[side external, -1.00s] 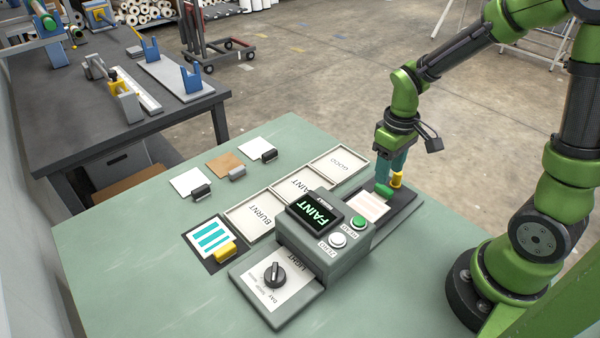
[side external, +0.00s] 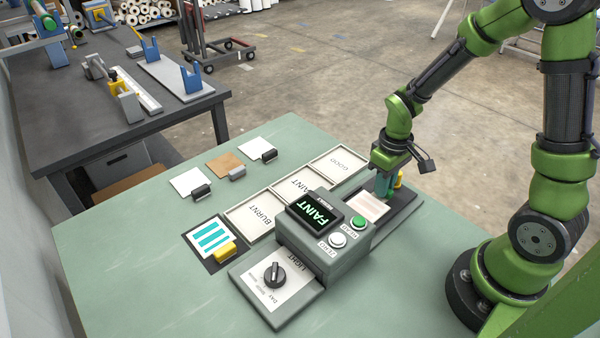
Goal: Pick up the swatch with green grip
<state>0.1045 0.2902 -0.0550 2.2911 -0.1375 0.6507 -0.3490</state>
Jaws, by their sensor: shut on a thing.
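The pale swatch (side external: 368,206), faintly striped, lies flat on the dark plate (side external: 405,212) at the right of the machine. My gripper (side external: 386,188) is down at the swatch's far right edge, shut on its green grip. The fingers mostly hide the green grip.
The grey console (side external: 325,240) with a display reading FAINT and two buttons stands left of the swatch. Trays marked BURNT (side external: 255,217), FAINT and GOOD lie behind. A teal-striped swatch (side external: 211,237) with a yellow grip and several plain swatches lie left.

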